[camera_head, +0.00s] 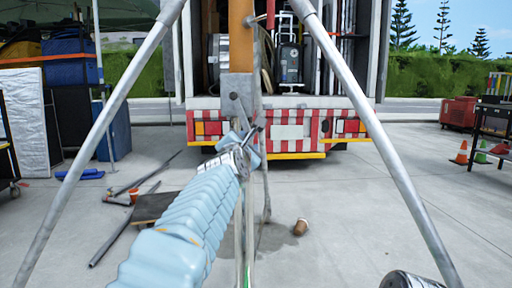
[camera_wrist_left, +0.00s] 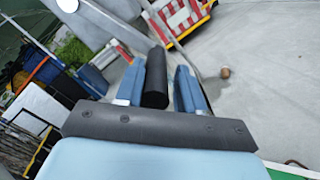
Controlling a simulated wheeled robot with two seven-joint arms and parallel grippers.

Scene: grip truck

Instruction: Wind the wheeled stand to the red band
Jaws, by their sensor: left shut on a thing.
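The wheeled stand (camera_head: 237,97) rises in front of me in the head view, with pale tubular legs spreading left and right and an orange-brown upper section (camera_head: 241,36). My left gripper (camera_head: 250,142) is at the crank beside its column. In the left wrist view my left gripper (camera_wrist_left: 162,85) has blue fingers on both sides of a black cylindrical crank handle (camera_wrist_left: 155,78) and is shut on it. The gripper and arm partly hide the crank and lower column. I cannot make out a red band on the stand. My right gripper is not in view.
A truck with a red-and-white striped rear (camera_head: 309,128) stands open behind the stand. A brown cup (camera_head: 301,227) lies on the concrete. Dark poles (camera_head: 122,237) lie at left. Cones (camera_head: 461,153) and a red box (camera_head: 457,112) stand at right. Floor at right centre is clear.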

